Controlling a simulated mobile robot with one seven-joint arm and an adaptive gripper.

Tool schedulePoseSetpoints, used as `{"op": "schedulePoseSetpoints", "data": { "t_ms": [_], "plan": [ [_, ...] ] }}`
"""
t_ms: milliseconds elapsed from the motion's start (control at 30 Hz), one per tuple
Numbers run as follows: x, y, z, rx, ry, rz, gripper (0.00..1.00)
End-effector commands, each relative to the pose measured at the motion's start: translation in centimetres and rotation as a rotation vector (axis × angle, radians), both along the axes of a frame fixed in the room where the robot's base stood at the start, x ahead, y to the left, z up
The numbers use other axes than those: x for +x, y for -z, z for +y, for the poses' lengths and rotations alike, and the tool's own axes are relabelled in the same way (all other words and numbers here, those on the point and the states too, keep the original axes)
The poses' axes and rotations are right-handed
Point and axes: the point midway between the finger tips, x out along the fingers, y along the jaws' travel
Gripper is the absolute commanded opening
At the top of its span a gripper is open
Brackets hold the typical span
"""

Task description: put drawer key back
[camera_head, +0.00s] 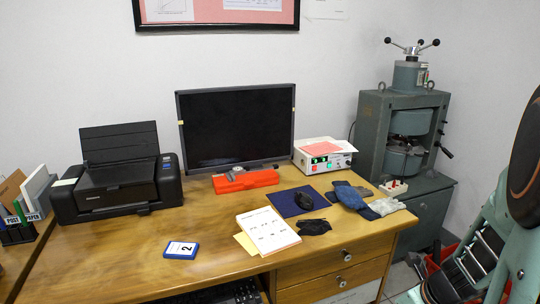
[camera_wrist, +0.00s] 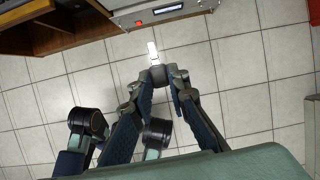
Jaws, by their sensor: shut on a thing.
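My gripper (camera_wrist: 158,74) is at the middle of the wrist view, above the tiled floor. Its fingers are shut on a small pale, shiny piece, which looks like the key (camera_wrist: 153,50) and sticks out past the fingertips. Its part between the fingertips is hidden. In the head view the wooden desk (camera_head: 205,262) has a drawer front (camera_head: 315,268) at the right, with a round metal knob (camera_head: 345,255). A small metal fitting (camera_head: 341,281) lies below the knob; I cannot tell whether it is a lock. The key is apart from the desk.
A green machine (camera_head: 400,130) stands at right. A grey panel with a red light (camera_wrist: 160,12) shows in the wrist view. Tiled floor (camera_wrist: 245,65) is open.

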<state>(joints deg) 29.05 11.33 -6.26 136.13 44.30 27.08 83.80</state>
Motion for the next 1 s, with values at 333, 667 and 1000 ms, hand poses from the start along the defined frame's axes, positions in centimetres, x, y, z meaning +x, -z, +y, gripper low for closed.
{"op": "schedulePoseSetpoints", "data": {
  "t_ms": [333,667,1000],
  "plan": [
    [3.7,-1.3,3.7,0.0,-0.488,-0.001,0.0],
    [7.1,-3.7,9.8,-0.001,-1.372,0.001,0.0],
    [8.2,-7.0,13.9,0.0,-2.293,0.003,0.0]
  ]
}}
